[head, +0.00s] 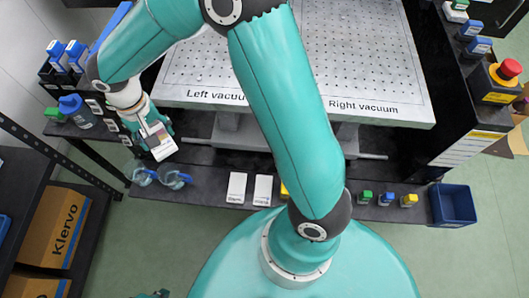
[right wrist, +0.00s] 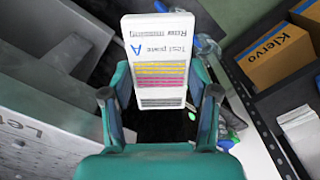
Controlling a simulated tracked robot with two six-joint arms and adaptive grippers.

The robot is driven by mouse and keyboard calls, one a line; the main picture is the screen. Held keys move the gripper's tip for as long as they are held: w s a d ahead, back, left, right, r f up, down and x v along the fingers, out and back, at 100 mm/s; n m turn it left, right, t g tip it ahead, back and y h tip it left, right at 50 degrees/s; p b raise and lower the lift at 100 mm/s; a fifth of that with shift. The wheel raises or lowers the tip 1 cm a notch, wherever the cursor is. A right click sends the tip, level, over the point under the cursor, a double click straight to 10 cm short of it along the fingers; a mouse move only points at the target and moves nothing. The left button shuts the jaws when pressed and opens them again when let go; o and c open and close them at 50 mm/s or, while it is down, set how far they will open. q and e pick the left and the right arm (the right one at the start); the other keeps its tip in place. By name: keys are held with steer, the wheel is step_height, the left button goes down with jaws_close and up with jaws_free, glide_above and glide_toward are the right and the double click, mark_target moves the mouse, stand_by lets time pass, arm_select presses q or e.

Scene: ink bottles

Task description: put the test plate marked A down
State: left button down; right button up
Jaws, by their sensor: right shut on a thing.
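The test plate marked A (right wrist: 158,62) is a white slab with yellow, pink and grey stripes. My right gripper (right wrist: 160,96) is shut on it, one finger on each side. In the head view the plate (head: 163,149) hangs below this gripper at the left, near the left end of the dark front shelf (head: 330,186). I cannot tell whether it touches anything below. A small teal piece at the bottom edge of the head view appears to be my left gripper (head: 151,294), mostly cut off, with its fingers not readable.
Goggles (head: 175,180) lie on the shelf just below the plate. Two white labelled slabs (head: 237,187) are farther right, then small coloured bottles (head: 386,199) and a blue bin (head: 453,204). The perforated vacuum table (head: 390,70) stands behind. Klervo boxes (head: 58,230) are at lower left.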

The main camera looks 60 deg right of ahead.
mark_target(211, 185)
steer(key=s+d+f+m+b, duration=0.3)
steer(key=s+f+m+b, duration=0.6)
steer(key=b, duration=0.8)
steer(key=shift+n, duration=0.3)
steer(key=f+b, duration=0.2)
steer(key=f, duration=0.5)
steer(key=w+f+b, duration=0.1)
steer(key=f+b, duration=0.1)
steer(key=f, duration=0.5)
steer(key=f+b, duration=0.2)
steer(key=f, duration=0.5)
steer(key=shift+w+a+f, duration=0.1)
steer(key=shift+w+a, duration=0.15)
steer(key=shift+f+b, duration=0.1)
steer(key=shift+b, duration=0.3)
steer(key=o, duration=0.9)
